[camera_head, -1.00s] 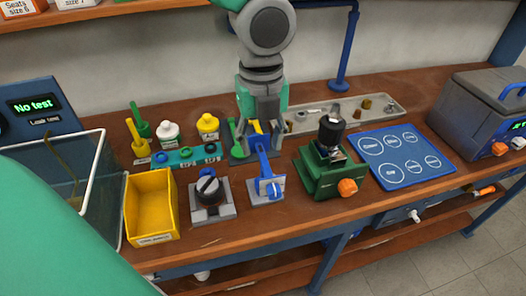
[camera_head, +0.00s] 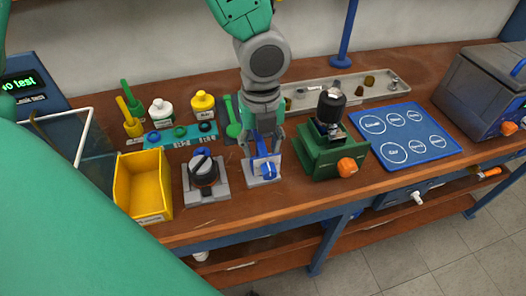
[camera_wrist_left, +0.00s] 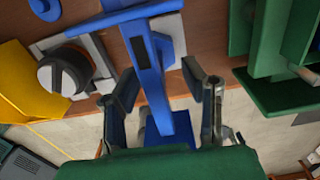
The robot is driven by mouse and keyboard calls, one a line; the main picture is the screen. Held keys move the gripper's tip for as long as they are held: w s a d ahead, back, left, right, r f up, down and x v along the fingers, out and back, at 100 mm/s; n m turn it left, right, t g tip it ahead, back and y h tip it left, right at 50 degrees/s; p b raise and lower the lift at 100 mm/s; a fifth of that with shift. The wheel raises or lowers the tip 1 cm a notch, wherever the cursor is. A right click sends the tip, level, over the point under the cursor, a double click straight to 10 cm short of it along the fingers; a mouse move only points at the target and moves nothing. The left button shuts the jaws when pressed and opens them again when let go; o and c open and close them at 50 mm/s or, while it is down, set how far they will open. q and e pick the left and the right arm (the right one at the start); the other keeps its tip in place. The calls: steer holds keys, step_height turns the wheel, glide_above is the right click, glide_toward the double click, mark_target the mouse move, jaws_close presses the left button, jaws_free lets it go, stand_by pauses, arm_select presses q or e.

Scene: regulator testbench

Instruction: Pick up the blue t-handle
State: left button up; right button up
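The blue t-handle (camera_head: 268,170) is at the small grey block with blue parts near the bench's front edge. My left gripper (camera_head: 262,148) is right over it, pointing down, and hides part of it in the head view. In the left wrist view a long blue bar (camera_wrist_left: 147,72) with a dark slot runs between my left gripper's fingers (camera_wrist_left: 165,85). The fingers stand apart, with a gap to the bar visible on the right side. Whether the left finger touches it is hard to tell. My right gripper is not in view.
A grey block with a black knob (camera_head: 204,170) and a yellow bin (camera_head: 143,187) stand to the left. A green vise-like block (camera_head: 325,155) stands close on the right. A green handle (camera_head: 233,120) lies behind. A blue mat (camera_head: 405,133) lies farther right.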

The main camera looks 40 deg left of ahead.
arm_select(q)
step_height(320, 180, down, 3)
steer(key=shift+a+r, duration=0.1)
steer(key=shift+a+f, duration=0.25)
steer(key=shift+f, duration=0.1)
steer(key=shift+a, duration=0.2)
steer(key=shift+d, duration=0.15)
steer(key=c, duration=0.8)
steer(key=shift+d, duration=0.3)
jaws_close()
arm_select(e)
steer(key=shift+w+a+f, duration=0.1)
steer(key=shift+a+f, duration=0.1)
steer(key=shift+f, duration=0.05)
arm_select(q)
steer(key=shift+s, duration=0.1)
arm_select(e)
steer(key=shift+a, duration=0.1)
arm_select(q)
steer(key=shift+a, duration=0.15)
